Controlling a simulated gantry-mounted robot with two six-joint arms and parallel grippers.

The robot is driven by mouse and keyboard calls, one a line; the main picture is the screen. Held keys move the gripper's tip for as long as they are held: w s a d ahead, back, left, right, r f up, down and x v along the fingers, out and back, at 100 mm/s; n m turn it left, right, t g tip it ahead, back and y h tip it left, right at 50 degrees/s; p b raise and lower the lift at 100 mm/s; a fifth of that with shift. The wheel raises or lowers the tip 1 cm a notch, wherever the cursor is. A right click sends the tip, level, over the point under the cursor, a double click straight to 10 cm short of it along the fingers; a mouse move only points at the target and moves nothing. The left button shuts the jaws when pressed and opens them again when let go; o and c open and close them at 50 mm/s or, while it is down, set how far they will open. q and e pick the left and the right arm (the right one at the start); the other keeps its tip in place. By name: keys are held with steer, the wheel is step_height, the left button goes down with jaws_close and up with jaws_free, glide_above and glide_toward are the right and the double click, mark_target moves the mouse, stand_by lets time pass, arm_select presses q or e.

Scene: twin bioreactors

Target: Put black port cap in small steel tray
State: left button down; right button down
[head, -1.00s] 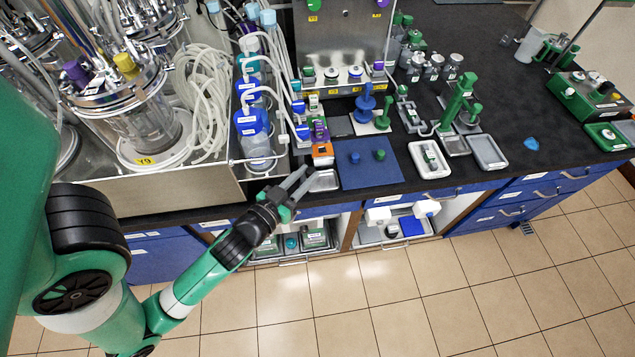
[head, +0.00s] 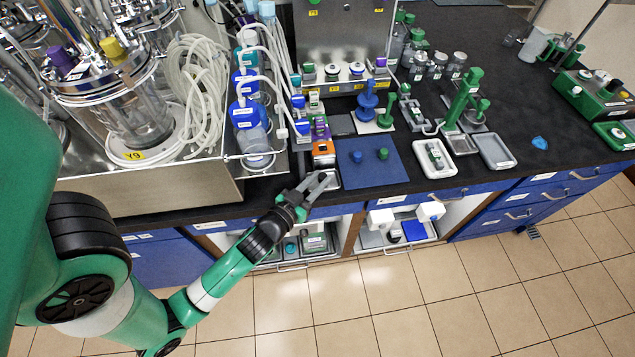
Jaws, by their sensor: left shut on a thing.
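I cannot tell the height of the fingertips above the tray. My right gripper is not in view.
A white tray (head: 452,171) and a grey tray (head: 496,151) are farther right. The steel bioreactor platform (head: 160,193) with tubing stands left. Open shelves are below.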

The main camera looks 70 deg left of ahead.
arm_select(q)
steer(key=c, duration=0.9)
jaws_free()
steer(key=shift+f, duration=0.1)
steer(key=shift+c, duration=0.2)
steer(key=b+v, duration=0.4)
steer(key=v, duration=0.8)
